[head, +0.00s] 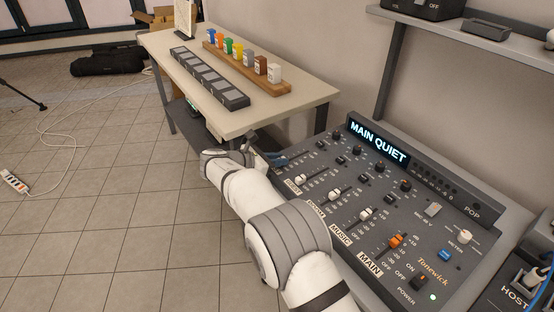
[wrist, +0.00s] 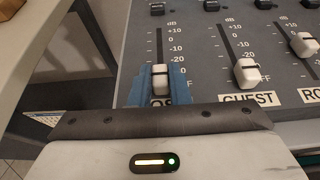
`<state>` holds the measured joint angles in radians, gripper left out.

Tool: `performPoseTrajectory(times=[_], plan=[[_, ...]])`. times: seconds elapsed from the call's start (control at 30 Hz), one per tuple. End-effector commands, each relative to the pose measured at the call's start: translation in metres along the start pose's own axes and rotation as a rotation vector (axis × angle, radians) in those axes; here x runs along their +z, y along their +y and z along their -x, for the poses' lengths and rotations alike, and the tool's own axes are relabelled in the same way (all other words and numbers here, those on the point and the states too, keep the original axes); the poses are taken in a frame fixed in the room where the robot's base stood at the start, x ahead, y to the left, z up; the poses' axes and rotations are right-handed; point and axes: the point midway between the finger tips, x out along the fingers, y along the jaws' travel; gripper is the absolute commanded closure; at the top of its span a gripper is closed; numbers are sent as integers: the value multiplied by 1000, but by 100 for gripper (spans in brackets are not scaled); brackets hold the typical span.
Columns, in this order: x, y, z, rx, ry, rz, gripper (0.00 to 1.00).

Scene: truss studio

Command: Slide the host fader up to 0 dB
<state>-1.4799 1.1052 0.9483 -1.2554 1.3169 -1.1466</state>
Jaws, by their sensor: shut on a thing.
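The host fader's white cap (wrist: 160,79) sits low in the leftmost slot of the mixer, below the -20 mark, near the bottom of its travel. Its scale runs from +10 at the far end, with 0 a little below that. My gripper (wrist: 160,82) has its blue fingers on either side of this cap and is shut on it. The label below is mostly hidden by my gripper; only "OS" shows. In the head view my gripper (head: 278,159) is at the mixer's far left edge, and my arm hides the host fader there.
The guest fader (wrist: 246,72) stands close to the right, also low. The mixer (head: 420,215) has an orange main fader (head: 396,241) and a display (head: 378,141) reading "MAIN QUIET". A table (head: 225,118) with coloured jars on a wooden rack (head: 262,86) stands beyond.

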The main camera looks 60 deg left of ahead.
Motion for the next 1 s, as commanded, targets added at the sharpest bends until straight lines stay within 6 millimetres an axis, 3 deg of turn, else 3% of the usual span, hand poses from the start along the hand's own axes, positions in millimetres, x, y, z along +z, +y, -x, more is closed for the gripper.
performPoseTrajectory(times=[0.3,0.7,1.0], plan=[[1,0,-2,-1,0,-1,100],[29,0,-69,-2,0,-2,100],[31,0,-74,0,0,0,100]])
